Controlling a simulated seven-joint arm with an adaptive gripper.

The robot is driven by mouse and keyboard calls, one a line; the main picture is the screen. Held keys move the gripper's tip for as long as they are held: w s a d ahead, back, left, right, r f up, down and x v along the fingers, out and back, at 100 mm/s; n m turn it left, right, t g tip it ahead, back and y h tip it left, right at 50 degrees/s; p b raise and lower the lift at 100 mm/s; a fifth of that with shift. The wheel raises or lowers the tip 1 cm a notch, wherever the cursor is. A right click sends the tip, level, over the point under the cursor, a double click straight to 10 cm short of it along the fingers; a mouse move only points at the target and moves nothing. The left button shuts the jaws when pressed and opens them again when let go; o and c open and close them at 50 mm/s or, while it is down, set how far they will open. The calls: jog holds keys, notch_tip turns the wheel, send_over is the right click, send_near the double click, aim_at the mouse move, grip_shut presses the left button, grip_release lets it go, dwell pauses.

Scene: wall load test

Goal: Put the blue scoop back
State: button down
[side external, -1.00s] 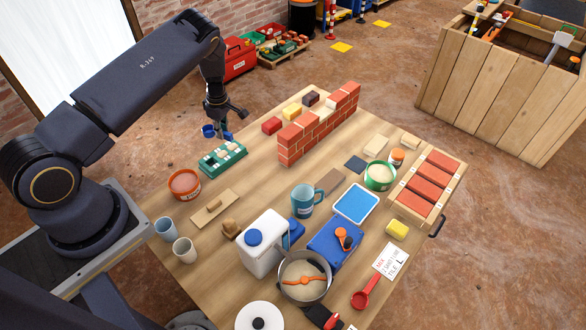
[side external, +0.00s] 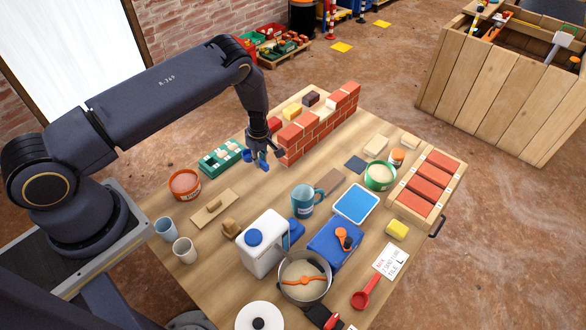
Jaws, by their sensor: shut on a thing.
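The small blue scoop (side external: 248,156) hangs from my gripper (side external: 264,152), which is shut on it. My gripper points down and holds the scoop over the wooden table (side external: 245,178), just left of the brick wall's near end. It appears to be above the tabletop, though the exact gap is hard to judge. The gripper hides part of the scoop. A red scoop (side external: 366,294) lies at the table's front right, by a lettered card (side external: 391,261).
The brick wall (side external: 318,125) stands close to the right of my gripper. A green tray (side external: 222,157) is to its left. A blue mug (side external: 305,200), white jug (side external: 265,240), blue box (side external: 333,243) and pot (side external: 305,290) stand nearer the front. Bare wood lies below the gripper.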

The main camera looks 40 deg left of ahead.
aim_at(263, 178)
jog(key=shift+d+f, duration=0.2)
jog(key=shift+d, duration=0.1)
jog(key=shift+f, duration=2.45)
jog(key=shift+f, duration=0.4)
jog(key=c, duration=1)
grip_release()
jog(key=shift+o, duration=0.2)
jog(key=o, duration=0.3)
jog(key=shift+o, duration=0.2)
jog(key=shift+r, duration=0.1)
